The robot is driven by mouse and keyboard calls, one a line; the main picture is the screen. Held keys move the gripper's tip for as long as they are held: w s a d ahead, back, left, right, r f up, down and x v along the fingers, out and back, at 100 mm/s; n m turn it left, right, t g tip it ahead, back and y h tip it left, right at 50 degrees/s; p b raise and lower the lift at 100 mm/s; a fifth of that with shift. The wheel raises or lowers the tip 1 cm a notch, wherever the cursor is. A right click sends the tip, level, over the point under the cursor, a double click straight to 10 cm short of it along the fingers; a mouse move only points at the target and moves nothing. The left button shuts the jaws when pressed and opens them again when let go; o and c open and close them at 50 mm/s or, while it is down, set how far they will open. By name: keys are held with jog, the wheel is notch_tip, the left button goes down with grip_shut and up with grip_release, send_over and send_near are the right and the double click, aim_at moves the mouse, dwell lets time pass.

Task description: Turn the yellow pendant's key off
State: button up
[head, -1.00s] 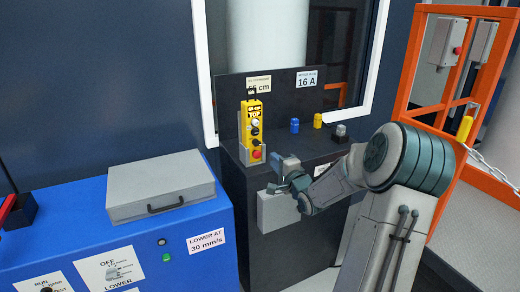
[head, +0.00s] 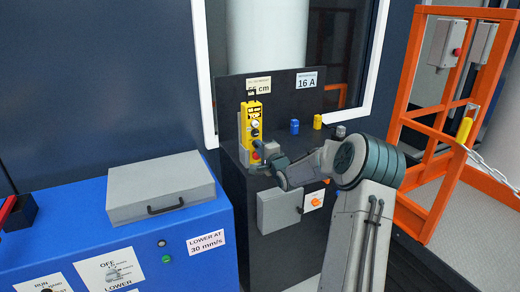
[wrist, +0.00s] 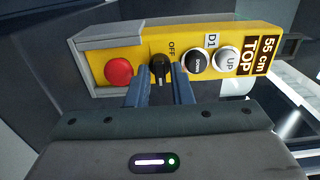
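The yellow pendant (head: 254,112) stands upright in its holder on the dark cabinet. In the wrist view the pendant (wrist: 128,44) lies sideways, with a red button (wrist: 119,69), a black key switch (wrist: 160,68) with "OFF" printed by it, a black DOWN button (wrist: 197,64) and a white UP button (wrist: 227,59). My gripper (wrist: 161,70) has its two blue fingertips on either side of the key, apart, with the key between them. I see no clear contact. In the head view my gripper (head: 268,152) is at the pendant's lower end.
A grey box (head: 278,209) and an orange knob (head: 315,201) are on the cabinet front, below my arm. Small blue (head: 294,126) and yellow (head: 318,121) items stand on the cabinet top. A blue console (head: 70,240) is at left, an orange gate (head: 440,130) at right.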

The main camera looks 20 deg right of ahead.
grip_shut()
jog(key=shift+f+n+b, duration=0.1)
jog(key=shift+n+b, duration=0.2)
jog(key=n+b, duration=0.2)
jog(key=shift+f+n, duration=0.1)
jog(key=shift+n, duration=0.3)
jog(key=n+b, duration=0.3)
jog(key=n, duration=0.1)
jog(key=shift+n, duration=0.3)
jog(key=n+b, duration=0.3)
jog(key=n, duration=0.1)
jog(key=shift+n, duration=0.3)
jog(key=n+b, duration=0.3)
jog(key=n, duration=0.2)
jog(key=shift+n, duration=0.3)
